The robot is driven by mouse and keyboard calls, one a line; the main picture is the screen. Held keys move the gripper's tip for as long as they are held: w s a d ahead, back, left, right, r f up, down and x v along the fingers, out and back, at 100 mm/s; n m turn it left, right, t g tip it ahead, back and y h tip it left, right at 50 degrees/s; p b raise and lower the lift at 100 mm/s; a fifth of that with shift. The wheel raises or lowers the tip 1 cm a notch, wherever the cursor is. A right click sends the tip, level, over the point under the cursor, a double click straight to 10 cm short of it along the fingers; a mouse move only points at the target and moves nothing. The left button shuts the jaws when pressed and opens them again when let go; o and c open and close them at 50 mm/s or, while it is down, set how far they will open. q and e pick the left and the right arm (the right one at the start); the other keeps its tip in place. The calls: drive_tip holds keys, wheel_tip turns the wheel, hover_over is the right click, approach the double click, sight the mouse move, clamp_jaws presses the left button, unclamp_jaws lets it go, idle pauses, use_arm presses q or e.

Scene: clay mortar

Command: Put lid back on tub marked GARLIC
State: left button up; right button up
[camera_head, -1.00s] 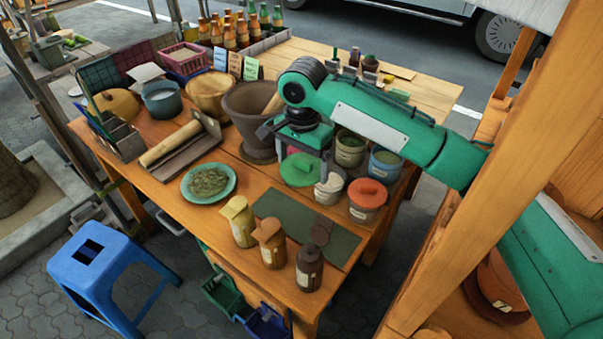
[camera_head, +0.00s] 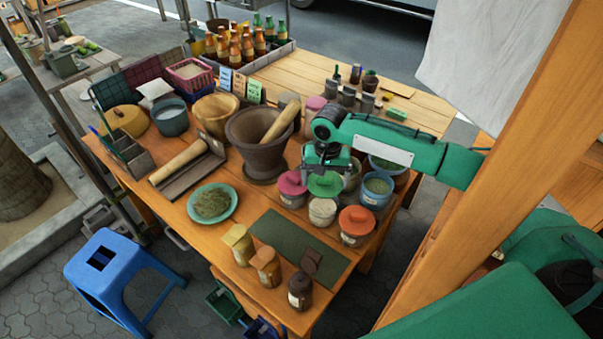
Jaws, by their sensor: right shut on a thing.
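My right gripper (camera_head: 326,160) points down over the cluster of tubs at the table's right side. It is shut on a green lid (camera_head: 325,185), which hangs just below it. An open tub with white contents (camera_head: 322,213) stands just in front of the lid. An open cream tub with green contents (camera_head: 352,178) is partly hidden behind the arm. An open blue tub (camera_head: 375,193) stands to the right. Tubs with a pink lid (camera_head: 290,184) and an orange-red lid (camera_head: 357,220) stand either side. The tub labels are too small to read. My left gripper is not in view.
A stone mortar with a pestle (camera_head: 262,140) stands left of the tubs. A dark green mat (camera_head: 295,247) lies in front, with several jars (camera_head: 265,265) along its edge. A wooden post (camera_head: 480,170) rises at the right.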

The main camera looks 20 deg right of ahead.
drive_tip(key=shift+f, duration=0.25)
wheel_tip(320, 180, down, 4)
drive_tip(key=b, duration=0.6)
drive_tip(key=shift+f, duration=0.95)
drive_tip(key=shift+r+p, duration=0.1)
drive_tip(key=shift+p, duration=1.45)
drive_tip(key=shift+f+p, duration=0.25)
drive_tip(key=shift+p, duration=0.5)
idle(1.1)
drive_tip(key=shift+p, duration=0.7)
idle(0.6)
